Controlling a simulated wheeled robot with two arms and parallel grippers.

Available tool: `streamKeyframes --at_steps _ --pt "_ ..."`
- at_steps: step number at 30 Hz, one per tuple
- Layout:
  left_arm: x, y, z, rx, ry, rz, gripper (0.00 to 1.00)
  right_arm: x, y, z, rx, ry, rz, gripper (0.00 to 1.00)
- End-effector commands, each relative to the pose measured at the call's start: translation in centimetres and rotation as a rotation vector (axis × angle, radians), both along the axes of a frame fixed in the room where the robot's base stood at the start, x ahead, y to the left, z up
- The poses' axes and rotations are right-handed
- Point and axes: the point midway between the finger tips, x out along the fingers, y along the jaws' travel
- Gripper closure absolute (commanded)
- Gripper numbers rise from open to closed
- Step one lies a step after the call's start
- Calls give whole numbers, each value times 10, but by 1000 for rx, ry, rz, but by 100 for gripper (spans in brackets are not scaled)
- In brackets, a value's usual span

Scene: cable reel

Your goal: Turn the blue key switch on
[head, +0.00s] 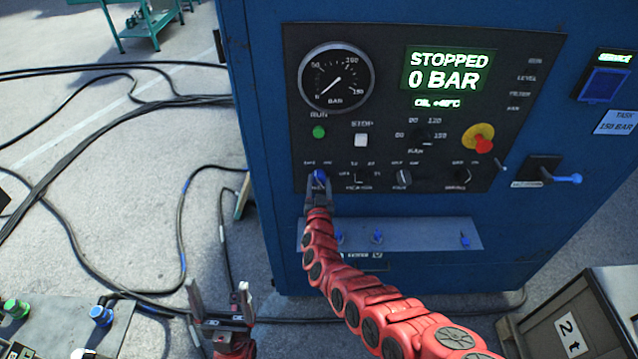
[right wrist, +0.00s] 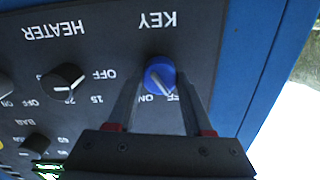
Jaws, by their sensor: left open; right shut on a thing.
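The blue key switch (head: 320,175) is at the lower left of the black control panel on the blue cabinet. In the right wrist view the blue knob (right wrist: 160,74) appears upside down under the KEY label, its white line slanting down-right toward the partly hidden OFF label, beside ON. My right gripper (head: 318,188) reaches up to the panel and is shut on the knob, one finger on each side (right wrist: 158,92). My left gripper (head: 222,300) is open and empty, low in front of the cabinet, away from the panel.
The panel display (head: 447,70) reads STOPPED, 0 BAR. A green button (head: 319,132), a white button (head: 361,140) and a red emergency stop (head: 481,140) sit above the switch row. The heater knob (right wrist: 66,82) is beside the key. Cables (head: 180,220) lie on the floor.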

Motion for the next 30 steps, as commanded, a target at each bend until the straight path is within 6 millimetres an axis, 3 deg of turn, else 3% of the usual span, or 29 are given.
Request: streamKeyframes --at_steps 11,30 --pt "0 0 -10 0 0 0 12 0 -1 -1 113 -4 -3 100" --pt "0 0 -61 0 0 0 12 0 -1 -4 685 -2 -2 100"
